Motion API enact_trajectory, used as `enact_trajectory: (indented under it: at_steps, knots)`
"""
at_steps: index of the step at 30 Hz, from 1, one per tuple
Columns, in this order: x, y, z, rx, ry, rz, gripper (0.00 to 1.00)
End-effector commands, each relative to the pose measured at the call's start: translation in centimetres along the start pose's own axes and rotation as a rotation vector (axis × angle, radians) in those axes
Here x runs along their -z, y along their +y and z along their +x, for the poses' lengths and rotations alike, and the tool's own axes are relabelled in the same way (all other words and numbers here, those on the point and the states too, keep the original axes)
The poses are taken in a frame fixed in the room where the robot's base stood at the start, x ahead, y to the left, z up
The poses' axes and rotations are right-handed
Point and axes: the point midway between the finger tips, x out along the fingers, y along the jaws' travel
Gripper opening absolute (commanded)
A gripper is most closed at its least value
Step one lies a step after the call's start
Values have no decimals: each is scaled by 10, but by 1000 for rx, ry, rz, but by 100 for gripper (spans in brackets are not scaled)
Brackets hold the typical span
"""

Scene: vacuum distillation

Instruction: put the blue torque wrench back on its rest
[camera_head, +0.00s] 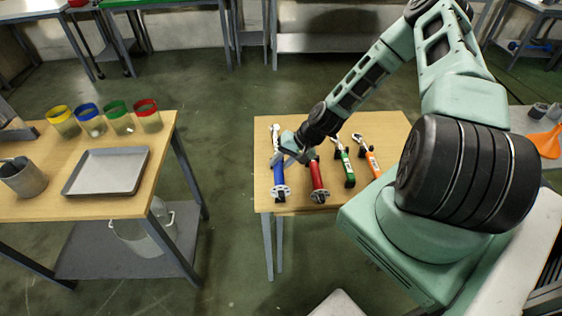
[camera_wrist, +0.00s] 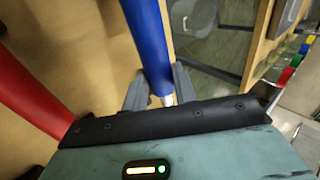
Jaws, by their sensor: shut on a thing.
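The blue torque wrench (camera_head: 279,178) is at the left end of a row of wrenches on the middle wooden table, with its metal head pointing to the far side. My gripper (camera_head: 288,154) is shut on it near the upper part of its handle. In the wrist view the blue handle (camera_wrist: 148,38) runs between the two grey fingers of my gripper (camera_wrist: 160,88). A small dark support (camera_head: 279,198) shows at the near end of the wrench. I cannot tell whether the wrench touches it, and my gripper hides part of the shaft.
The red wrench (camera_head: 318,178) lies close to the right of the blue one. Green (camera_head: 346,162) and orange (camera_head: 372,160) wrenches lie further right. A left table holds a grey tray (camera_head: 107,171), coloured cups and a metal beaker (camera_head: 23,178).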

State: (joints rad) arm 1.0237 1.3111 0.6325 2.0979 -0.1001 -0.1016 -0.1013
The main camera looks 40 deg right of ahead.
Motion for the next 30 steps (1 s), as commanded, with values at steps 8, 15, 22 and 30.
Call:
enact_trajectory:
  at_steps: [8, 15, 22, 30]
  knots:
    - [0, 2, 4, 1, 1, -2, 0]
    - [0, 6, 9, 1, 1, -2, 0]
    - [0, 9, 14, 1, 1, -2, 0]
    - [0, 13, 19, 1, 1, -2, 0]
